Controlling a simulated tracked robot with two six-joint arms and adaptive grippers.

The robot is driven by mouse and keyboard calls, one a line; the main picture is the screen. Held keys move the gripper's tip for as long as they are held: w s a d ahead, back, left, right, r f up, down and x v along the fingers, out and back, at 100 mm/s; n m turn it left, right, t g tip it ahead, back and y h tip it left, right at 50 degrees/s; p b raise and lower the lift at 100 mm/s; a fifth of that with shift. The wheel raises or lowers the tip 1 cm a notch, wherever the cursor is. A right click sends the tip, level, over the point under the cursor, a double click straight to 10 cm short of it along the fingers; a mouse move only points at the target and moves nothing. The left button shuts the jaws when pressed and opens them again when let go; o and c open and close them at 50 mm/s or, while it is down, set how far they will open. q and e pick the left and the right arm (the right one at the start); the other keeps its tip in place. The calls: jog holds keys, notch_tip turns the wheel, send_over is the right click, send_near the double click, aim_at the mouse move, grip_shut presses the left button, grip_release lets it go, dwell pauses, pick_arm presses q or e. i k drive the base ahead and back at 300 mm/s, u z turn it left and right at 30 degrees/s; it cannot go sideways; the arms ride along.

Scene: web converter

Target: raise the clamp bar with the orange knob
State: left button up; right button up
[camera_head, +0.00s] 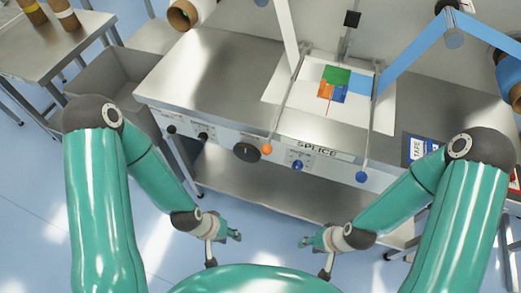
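The orange knob (267,149) sits at the front end of a thin clamp bar (284,106) on the left side of the splice table. The bar runs back from the knob along the left of the white web with printed squares (335,84). A similar bar (372,125) with a blue knob (361,177) lies to the right of the web. My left gripper (234,235) is in front of the table, below and left of the orange knob, apart from it. My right gripper (306,241) is below and left of the blue knob, also apart. The finger openings are too small to judge.
The steel table (205,75) has a front panel with a black knob (246,152) and a small blue knob (298,165). A lower shelf (250,185) juts out below. A grey bin (115,78) and side table (45,45) stand left. A blue web strip (415,50) slants up right.

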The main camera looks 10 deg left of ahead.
aim_at(266, 149)
jog(key=z, duration=0.5)
jog(key=k, duration=1.1)
jog(key=z, duration=0.85)
jog(key=i, duration=0.6)
jog(key=u, duration=0.45)
